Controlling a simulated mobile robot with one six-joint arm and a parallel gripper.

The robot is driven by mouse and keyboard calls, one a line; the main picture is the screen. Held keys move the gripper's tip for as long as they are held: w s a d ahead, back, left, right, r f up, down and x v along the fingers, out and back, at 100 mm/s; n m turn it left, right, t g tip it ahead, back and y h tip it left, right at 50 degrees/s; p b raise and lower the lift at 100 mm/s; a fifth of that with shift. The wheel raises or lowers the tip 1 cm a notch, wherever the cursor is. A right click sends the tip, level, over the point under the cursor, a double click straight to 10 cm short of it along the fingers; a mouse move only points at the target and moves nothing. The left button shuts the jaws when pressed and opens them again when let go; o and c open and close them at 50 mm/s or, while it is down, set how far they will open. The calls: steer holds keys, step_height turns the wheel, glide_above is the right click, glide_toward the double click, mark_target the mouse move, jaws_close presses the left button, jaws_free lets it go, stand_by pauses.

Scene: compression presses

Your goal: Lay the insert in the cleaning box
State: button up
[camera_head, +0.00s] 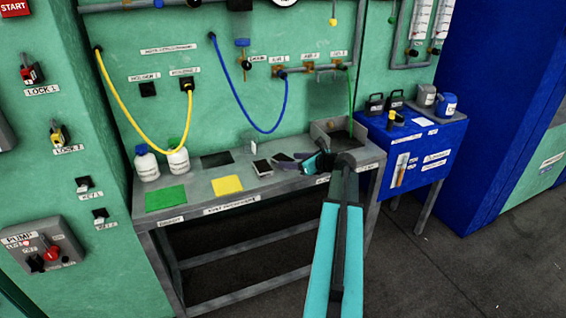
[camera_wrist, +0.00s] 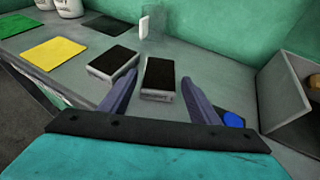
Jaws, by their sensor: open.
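Two grey blocks with black tops lie on the grey bench; I cannot tell which is the insert. In the wrist view the right block (camera_wrist: 158,80) lies between and just ahead of my open fingers (camera_wrist: 158,88), with no clear contact. The left block (camera_wrist: 112,63) lies outside the left finger; it also shows in the head view (camera_head: 262,168). In the head view my gripper (camera_head: 285,162) is low over the bench and largely hides the right block. A grey open box (camera_head: 322,136), likely the cleaning box, stands at the bench's right end; its wall shows in the wrist view (camera_wrist: 282,92).
Green (camera_head: 166,198) and yellow (camera_head: 227,184) mats lie at the bench's left. White bottles (camera_head: 178,160) stand behind the green mat. A blue round thing (camera_wrist: 233,119) lies beside my right finger. A blue cabinet (camera_head: 430,145) with canisters stands right of the bench.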

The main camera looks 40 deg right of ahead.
mark_target(283, 159)
steer(key=shift+w+f, duration=0.1)
steer(key=shift+w, duration=0.1)
steer(key=shift+p+x, duration=0.6)
steer(key=shift+x, duration=2)
steer(key=shift+c, duration=0.2)
steer(key=c, duration=1.2)
